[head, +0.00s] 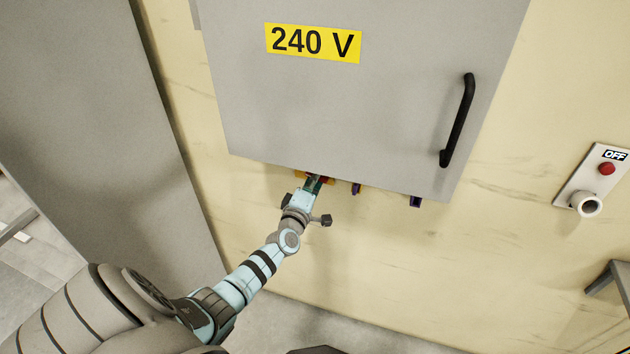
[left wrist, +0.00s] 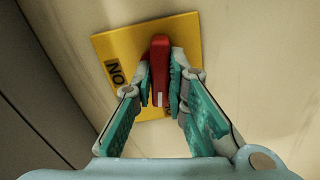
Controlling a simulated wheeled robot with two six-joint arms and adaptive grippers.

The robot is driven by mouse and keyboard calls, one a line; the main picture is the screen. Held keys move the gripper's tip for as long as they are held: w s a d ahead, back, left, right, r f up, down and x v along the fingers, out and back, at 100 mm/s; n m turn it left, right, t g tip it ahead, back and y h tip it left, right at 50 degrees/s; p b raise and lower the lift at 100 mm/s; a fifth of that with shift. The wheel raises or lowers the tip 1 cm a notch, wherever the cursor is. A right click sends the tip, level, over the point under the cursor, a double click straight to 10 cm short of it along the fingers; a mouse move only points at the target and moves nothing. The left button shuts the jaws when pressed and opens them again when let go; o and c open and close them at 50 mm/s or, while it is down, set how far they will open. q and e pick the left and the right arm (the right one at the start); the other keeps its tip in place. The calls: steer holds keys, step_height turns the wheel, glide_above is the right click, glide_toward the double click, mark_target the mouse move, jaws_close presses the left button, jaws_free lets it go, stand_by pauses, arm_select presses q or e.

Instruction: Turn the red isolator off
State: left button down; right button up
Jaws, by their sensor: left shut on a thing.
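The red isolator handle (left wrist: 160,62) shows in the left wrist view on a yellow plate (left wrist: 115,46) with black lettering, partly covered by my fingers. My left gripper (left wrist: 161,88) is shut on the red handle, one teal-padded finger on each side. In the head view my left gripper (head: 314,184) reaches up to just under the lower edge of the grey cabinet, and the red handle is mostly hidden there. My right gripper is not in view.
The grey cabinet (head: 330,110) with a "240 V" label and black handle (head: 458,120) overhangs the spot. A panel marked "OFF" with a red button (head: 606,169) is at right. A grey panel (head: 110,110) stands at left.

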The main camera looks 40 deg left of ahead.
arm_select(q)
steer(key=shift+n, duration=1.1)
steer(key=c, duration=1.6)
jaws_free()
steer(key=v, duration=1.2)
